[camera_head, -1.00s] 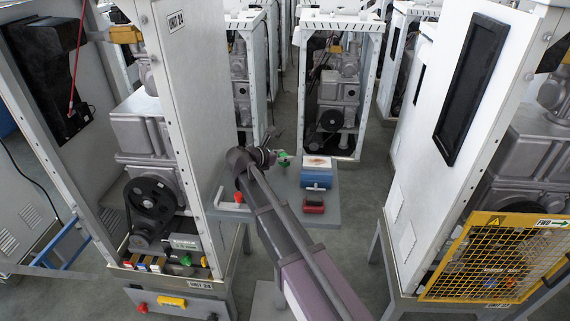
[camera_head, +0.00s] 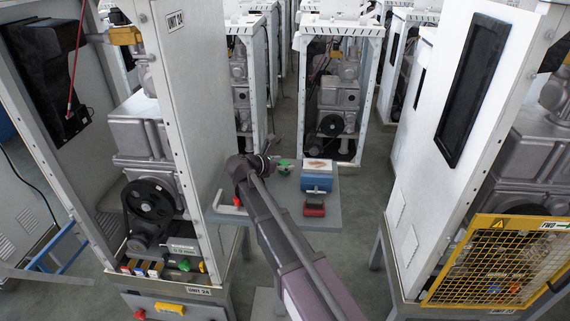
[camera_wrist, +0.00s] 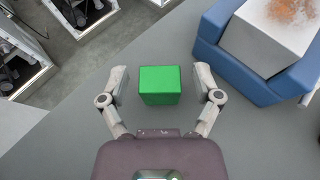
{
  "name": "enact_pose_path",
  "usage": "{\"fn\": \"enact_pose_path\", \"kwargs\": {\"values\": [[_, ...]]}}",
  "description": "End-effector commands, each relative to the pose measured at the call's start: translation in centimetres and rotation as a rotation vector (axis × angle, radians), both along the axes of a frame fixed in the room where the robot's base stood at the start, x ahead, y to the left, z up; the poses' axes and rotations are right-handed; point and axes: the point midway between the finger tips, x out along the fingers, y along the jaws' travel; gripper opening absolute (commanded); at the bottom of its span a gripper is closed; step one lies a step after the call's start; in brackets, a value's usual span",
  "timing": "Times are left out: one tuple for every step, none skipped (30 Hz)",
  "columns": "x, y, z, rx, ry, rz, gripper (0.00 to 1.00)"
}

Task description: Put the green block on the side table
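The green block (camera_wrist: 160,86) rests on the grey side table (camera_wrist: 62,140) in the wrist view. My gripper (camera_wrist: 160,74) is open around it, one finger on each side, with a clear gap between each finger and the block. In the head view the green block (camera_head: 284,166) is small, on the table's far part, just right of my gripper (camera_head: 271,161). My arm hides much of the table (camera_head: 331,212) there.
A blue holder (camera_head: 317,182) with a pale, rust-stained block (camera_head: 317,165) stands right of the green block. A red block (camera_head: 314,209) lies nearer. A red-tipped item (camera_head: 237,201) is at the table's left. Tall white cabinets (camera_head: 190,90) flank the table.

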Motion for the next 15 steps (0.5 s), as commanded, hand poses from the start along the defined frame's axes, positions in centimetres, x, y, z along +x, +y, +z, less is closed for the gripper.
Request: {"fn": "enact_pose_path", "kwargs": {"values": [[-0.01, -0.01, 0.00, 0.000, 0.000, 0.000, 0.85], [0.01, -0.01, 0.01, 0.000, 0.000, 0.000, 0.85], [0.01, -0.01, 0.01, 0.000, 0.000, 0.000, 0.85], [0.01, -0.01, 0.01, 0.000, 0.000, 0.000, 0.85], [0.01, -0.01, 0.01, 0.000, 0.000, 0.000, 0.85], [0.01, -0.01, 0.01, 0.000, 0.000, 0.000, 0.85], [0.01, -0.01, 0.01, 0.000, 0.000, 0.000, 0.85], [0.01, -0.01, 0.01, 0.000, 0.000, 0.000, 0.85], [0.01, -0.02, 0.05, 0.000, 0.000, 0.000, 0.85], [0.01, -0.02, 0.08, 0.000, 0.000, 0.000, 0.85], [0.01, -0.02, 0.13, 0.000, 0.000, 0.000, 0.85], [0.01, -0.02, 0.23, 0.000, 0.000, 0.000, 0.85], [0.01, -0.02, 0.32, 0.000, 0.000, 0.000, 0.85], [0.01, -0.02, 0.42, 0.000, 0.000, 0.000, 0.85], [-0.18, 0.16, 0.54, 0.000, 0.000, 0.001, 0.85]]}}
